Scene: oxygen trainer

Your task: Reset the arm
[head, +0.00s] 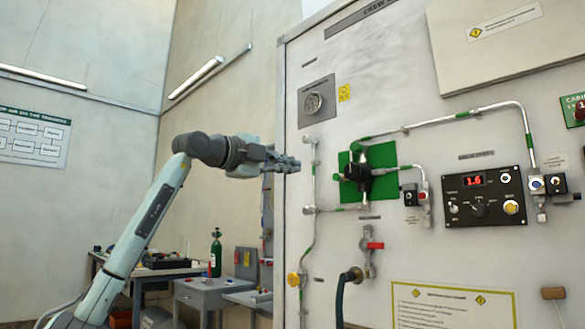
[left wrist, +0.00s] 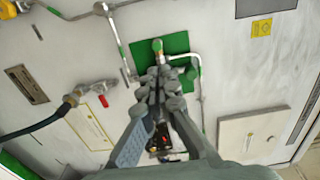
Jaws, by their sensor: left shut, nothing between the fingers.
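My left arm reaches up from the lower left in the head view. Its gripper (head: 291,164) is shut and empty, held in front of the left edge of the white trainer panel (head: 350,230). In the left wrist view the gripper (left wrist: 158,72) points toward the panel, its fingers together, overlapping a green plate (left wrist: 176,45). The same green plate (head: 384,156) with a black valve (head: 360,172) sits to the right of the gripper in the head view, clearly apart from it. My right gripper is not in view.
A pipe (head: 314,190) runs up the panel close to the gripper. A red-handled valve (head: 374,245), a hose (head: 341,290) and a control box with a red display (head: 482,195) are on the panel. A bench (head: 205,289) with a green bottle (head: 216,250) stands at lower left.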

